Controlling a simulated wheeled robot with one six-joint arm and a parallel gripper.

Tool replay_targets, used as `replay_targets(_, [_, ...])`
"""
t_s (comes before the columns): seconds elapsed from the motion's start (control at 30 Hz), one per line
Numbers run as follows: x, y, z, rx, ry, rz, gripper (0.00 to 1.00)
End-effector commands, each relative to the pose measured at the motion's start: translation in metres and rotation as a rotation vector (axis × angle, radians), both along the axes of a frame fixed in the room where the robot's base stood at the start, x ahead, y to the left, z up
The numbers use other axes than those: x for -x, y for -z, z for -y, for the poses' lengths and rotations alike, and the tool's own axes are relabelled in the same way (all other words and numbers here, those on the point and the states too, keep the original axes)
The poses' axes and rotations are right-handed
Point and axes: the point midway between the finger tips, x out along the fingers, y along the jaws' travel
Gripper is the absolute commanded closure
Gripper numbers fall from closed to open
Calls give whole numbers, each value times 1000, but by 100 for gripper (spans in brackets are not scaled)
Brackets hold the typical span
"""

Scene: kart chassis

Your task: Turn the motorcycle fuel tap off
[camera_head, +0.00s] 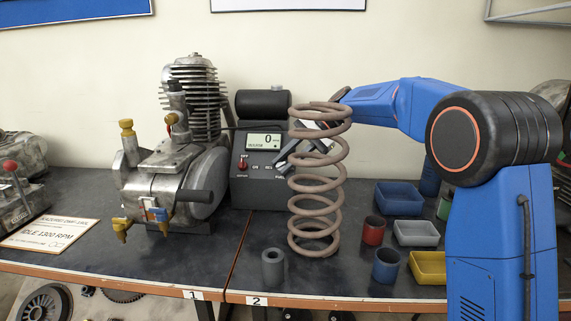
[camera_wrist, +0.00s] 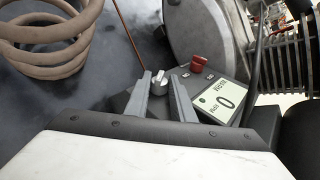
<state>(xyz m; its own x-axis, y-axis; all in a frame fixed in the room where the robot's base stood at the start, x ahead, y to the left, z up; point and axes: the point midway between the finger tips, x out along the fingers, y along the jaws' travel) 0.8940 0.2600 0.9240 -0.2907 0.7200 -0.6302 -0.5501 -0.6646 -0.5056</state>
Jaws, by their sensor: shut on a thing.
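The grey engine (camera_head: 160,180) with a finned cylinder stands left of centre. Low on its front are small brass, blue and white fittings (camera_head: 155,212); which of them is the fuel tap, and how it is set, I cannot tell. My gripper (camera_wrist: 162,92) is away from those fittings, to their right, at the dark control box (camera_head: 258,183). In the wrist view its grey fingers are shut on a silver knob (camera_wrist: 160,80) with a pale pointer. In the head view the coil spring partly hides my gripper (camera_head: 285,160).
The coil spring (camera_head: 302,250) stands upright in front of my gripper. The box's display (camera_head: 264,141) reads 0, and a red switch (camera_wrist: 197,63) is near the knob. Small cups and trays (camera_head: 416,234) stand at right. A grey cylinder (camera_head: 272,267) stands near the front edge.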

Motion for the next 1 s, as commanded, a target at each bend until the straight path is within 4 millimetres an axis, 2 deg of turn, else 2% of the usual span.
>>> replay_targets(0.3, [-1, 0, -1, 69, -62, -4, 100])
replay_targets(0.73, [-1, 0, -1, 75, -67, -3, 100])
replay_targets(0.77, [-1, 0, -1, 75, -67, -3, 71])
replay_targets(0.8, [-1, 0, -1, 75, -67, -3, 61])
replay_targets(1.0, [-1, -1, -1, 73, -66, -1, 60])
